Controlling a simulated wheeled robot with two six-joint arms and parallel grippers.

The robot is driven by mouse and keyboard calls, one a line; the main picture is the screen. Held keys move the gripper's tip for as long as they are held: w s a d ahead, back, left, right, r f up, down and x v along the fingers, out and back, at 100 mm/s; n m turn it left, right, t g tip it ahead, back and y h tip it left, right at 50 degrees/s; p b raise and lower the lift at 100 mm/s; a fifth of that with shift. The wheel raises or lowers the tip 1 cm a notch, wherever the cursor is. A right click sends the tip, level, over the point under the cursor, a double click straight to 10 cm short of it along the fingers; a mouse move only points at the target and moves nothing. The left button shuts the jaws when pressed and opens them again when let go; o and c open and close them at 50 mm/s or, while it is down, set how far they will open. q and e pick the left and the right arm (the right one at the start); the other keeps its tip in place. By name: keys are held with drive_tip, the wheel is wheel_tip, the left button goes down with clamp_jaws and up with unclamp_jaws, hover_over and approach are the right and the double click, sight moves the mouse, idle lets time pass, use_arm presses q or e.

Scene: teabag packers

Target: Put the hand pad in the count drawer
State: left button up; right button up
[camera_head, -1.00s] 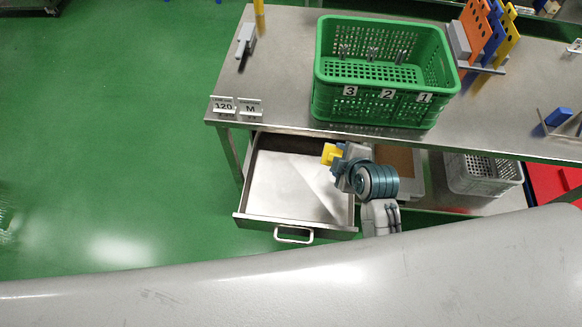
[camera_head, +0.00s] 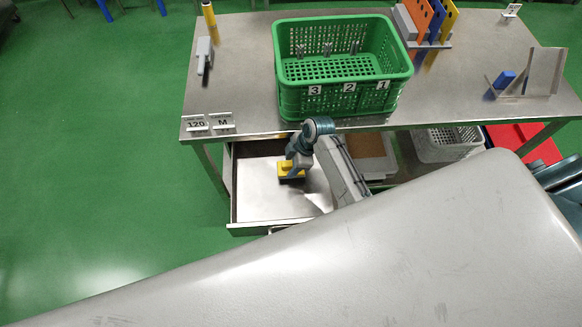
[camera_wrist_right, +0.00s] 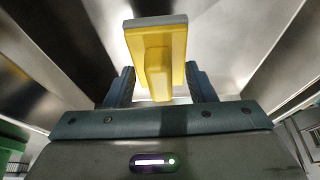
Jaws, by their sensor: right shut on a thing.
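The yellow hand pad (camera_head: 291,173) has a grey edge and is inside the open metal count drawer (camera_head: 262,206), under the table front. My right gripper (camera_head: 292,165) reaches down into the drawer and is shut on the pad. In the right wrist view the hand pad (camera_wrist_right: 157,50) shows between the two dark fingers (camera_wrist_right: 158,88), its handle gripped and its wide plate away from the wrist. I cannot tell whether the pad touches the drawer floor. My left gripper does not show in the head view.
A green crate (camera_head: 330,97) with numbered cards stands on the steel table (camera_head: 240,80) above the drawer. Two cards reading 120 and M (camera_head: 208,124) stand at the table's left front corner. A grey basket (camera_head: 446,146) is on the shelf right of the drawer.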

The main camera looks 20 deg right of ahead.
wheel_tip(320, 180, down, 3)
drive_tip(key=shift+f, duration=0.25)
drive_tip(key=shift+f, duration=0.1)
drive_tip(key=o, duration=1.1)
drive_tip(key=shift+r, duration=0.2)
drive_tip(key=b+v, duration=0.1)
drive_tip(key=v, duration=1.1)
